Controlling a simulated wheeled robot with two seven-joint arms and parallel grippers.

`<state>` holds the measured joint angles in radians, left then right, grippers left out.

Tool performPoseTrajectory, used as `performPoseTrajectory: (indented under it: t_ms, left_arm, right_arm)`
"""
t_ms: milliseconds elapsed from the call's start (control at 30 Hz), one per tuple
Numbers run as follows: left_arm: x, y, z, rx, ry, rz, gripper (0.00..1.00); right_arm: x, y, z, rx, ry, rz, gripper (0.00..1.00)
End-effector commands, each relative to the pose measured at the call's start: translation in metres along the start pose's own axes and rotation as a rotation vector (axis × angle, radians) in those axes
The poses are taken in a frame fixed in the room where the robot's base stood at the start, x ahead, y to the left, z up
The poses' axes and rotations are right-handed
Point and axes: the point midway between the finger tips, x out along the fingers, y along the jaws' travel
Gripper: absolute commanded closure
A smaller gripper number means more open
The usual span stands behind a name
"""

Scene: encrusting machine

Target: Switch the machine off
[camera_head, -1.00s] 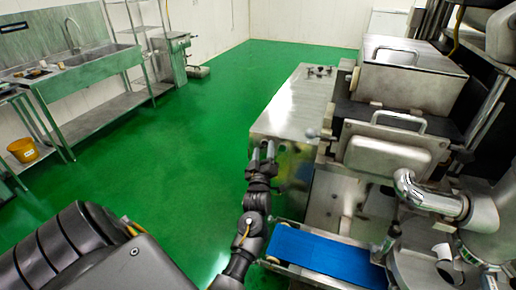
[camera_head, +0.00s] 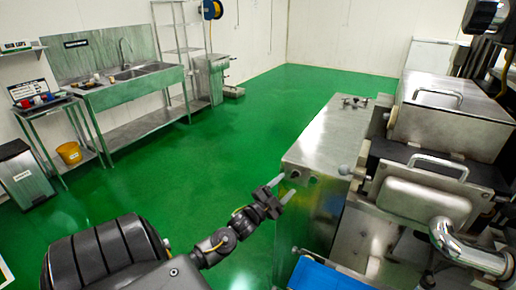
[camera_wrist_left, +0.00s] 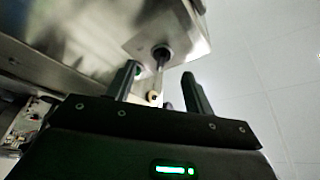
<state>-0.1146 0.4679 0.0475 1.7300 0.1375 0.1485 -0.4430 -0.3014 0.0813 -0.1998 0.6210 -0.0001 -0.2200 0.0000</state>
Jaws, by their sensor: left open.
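The stainless steel machine (camera_head: 330,135) stands at the right in the head view. My left gripper (camera_head: 282,189) is open and empty beside the near left end of its cabinet. In the left wrist view, my gripper (camera_wrist_left: 162,84) has its two dark fingers apart, pointing at a metal panel (camera_wrist_left: 180,30). A dark round knob (camera_wrist_left: 161,53) with a thin lever sits on this panel, seen between the fingertips. A small greenish spot (camera_wrist_left: 138,69) shows beside the left fingertip; I cannot tell what it is. Contact with the knob cannot be made out. My right gripper is not in view.
A blue conveyor belt (camera_head: 325,278) lies at the bottom, near my left arm. A curved metal pipe (camera_head: 465,252) is at the lower right. The green floor (camera_head: 220,140) between is clear.

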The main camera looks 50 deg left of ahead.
Motion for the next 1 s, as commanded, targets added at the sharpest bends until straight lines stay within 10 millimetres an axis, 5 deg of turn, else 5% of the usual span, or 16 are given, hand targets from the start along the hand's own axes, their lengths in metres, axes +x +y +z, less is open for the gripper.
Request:
performPoseTrajectory:
  t_ms: [333, 1000]
  left_arm:
    - [-0.077, 0.003, 0.003, -0.002, 0.0, -0.002, 0.47]
    - [-0.113, 0.106, 0.092, -0.115, -0.23, 0.149, 0.47]
  right_arm:
    - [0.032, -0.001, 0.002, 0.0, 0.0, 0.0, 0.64]
    - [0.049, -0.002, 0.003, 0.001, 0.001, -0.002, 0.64]
